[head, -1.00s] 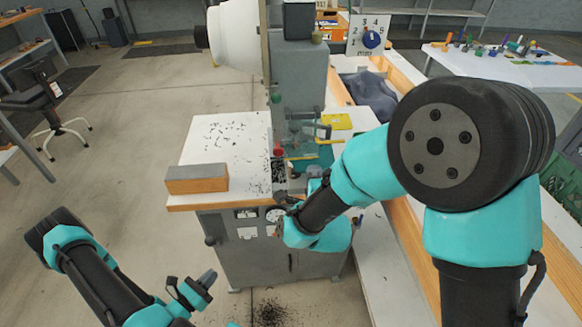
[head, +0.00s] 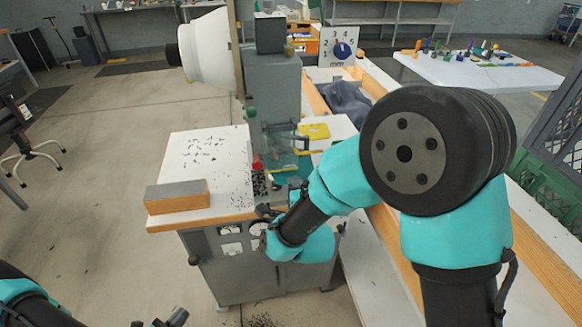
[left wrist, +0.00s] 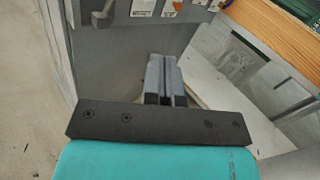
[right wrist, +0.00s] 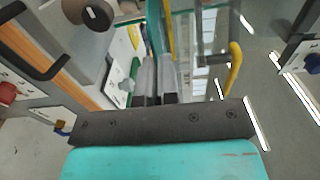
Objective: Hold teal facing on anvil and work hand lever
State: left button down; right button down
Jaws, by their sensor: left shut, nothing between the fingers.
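The teal facing (head: 284,169) lies at the grey press (head: 272,92), partly behind my right arm. In the right wrist view a teal strip (right wrist: 153,38) runs between my right fingertips (right wrist: 156,66), which look shut on it. In the head view my right gripper is mostly hidden behind its own arm, near the press's front. My left gripper (left wrist: 164,72) is shut and empty, low in front of the grey cabinet; its tip shows at the bottom edge of the head view (head: 170,319). I cannot tell for sure which part is the hand lever.
A white worktop (head: 205,160) with dark scraps carries a grey and wooden block (head: 177,197). A red knob (head: 257,163) and a yellow piece (head: 313,131) are near the press. A dark knob (head: 193,260) sticks out of the cabinet's left side.

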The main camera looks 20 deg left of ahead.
pick_arm(q)
jog(key=v, duration=0.5)
jog(key=shift+s+a, duration=0.1)
jog(key=shift+s, duration=0.2)
